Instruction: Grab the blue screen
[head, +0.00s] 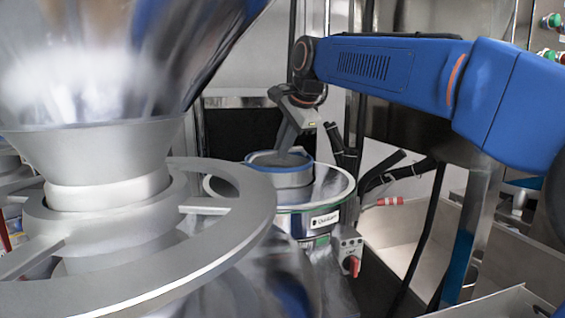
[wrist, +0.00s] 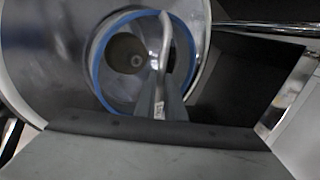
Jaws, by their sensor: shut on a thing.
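The blue screen (head: 280,172) is a round piece with a blue rim, sitting at the open top of the metal grinder drum (head: 345,192) in the middle of the head view. Its blue rim (wrist: 94,66) also shows as a ring in the wrist view, with a dark round part inside. My gripper (head: 282,153) reaches down over the screen from above and is shut on it. In the wrist view my gripper (wrist: 163,92) lies across the ring at a slim grey bar. The exact contact point is partly hidden by the fingers.
A large metal funnel (head: 95,150) with a wide ring stands close at the left. A control box with a red knob (head: 349,252) is on the drum's front right. Black hoses (head: 395,172) and a metal basin (head: 500,262) lie to the right.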

